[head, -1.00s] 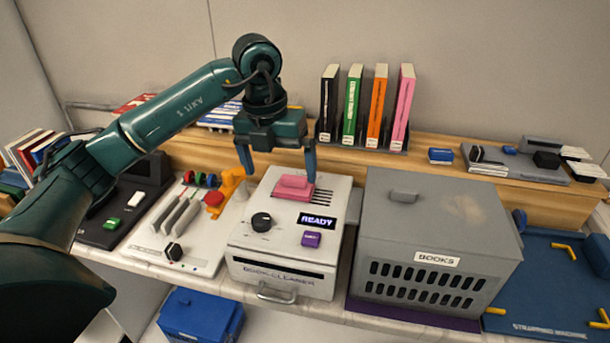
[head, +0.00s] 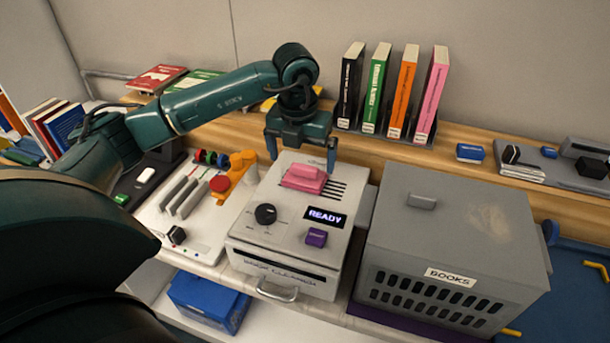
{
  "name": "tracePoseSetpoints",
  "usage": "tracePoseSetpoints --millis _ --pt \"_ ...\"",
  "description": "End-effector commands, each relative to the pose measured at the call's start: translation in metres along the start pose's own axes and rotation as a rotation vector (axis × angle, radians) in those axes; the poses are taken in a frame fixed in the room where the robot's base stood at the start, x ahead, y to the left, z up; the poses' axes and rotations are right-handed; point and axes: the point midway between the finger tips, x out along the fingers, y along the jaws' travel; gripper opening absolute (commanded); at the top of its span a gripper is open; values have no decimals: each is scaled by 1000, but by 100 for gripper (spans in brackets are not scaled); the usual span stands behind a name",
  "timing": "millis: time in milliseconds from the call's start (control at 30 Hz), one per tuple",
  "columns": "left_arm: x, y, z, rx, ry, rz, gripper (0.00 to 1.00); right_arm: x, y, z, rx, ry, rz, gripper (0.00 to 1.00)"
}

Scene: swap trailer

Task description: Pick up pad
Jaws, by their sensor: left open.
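The pink pad (head: 303,179) lies on top of the white book cleaner (head: 250,222), near its back edge and beside the dark slots. My left gripper (head: 301,162) is open and points down, with one blue finger on each side of the pad's back end. It looks just behind or above the pad; I cannot tell the exact height or whether it touches. Nothing is between its fingers that I can see as held. My right gripper is not in view.
The cleaner carries a black knob (head: 265,214), a lit READY display (head: 325,217) and a purple button (head: 316,237). A grey BOOKS crate (head: 455,255) stands close on the right. Upright books (head: 400,90) stand on the wooden shelf behind. An orange-and-red device (head: 236,177) is close on the left.

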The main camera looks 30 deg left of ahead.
Motion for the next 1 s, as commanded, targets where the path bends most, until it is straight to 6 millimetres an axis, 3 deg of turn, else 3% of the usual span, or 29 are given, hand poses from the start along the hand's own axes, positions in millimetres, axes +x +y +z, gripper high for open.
tracePoseSetpoints --millis 167,300,600,1000 --pt "24 -4 3 0 6 1 100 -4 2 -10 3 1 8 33" --pt "43 -4 3 0 4 1 100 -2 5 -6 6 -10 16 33" --pt "50 -4 3 1 2 -1 100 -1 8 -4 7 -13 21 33" --pt "49 -4 4 1 1 -1 68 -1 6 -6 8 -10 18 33"
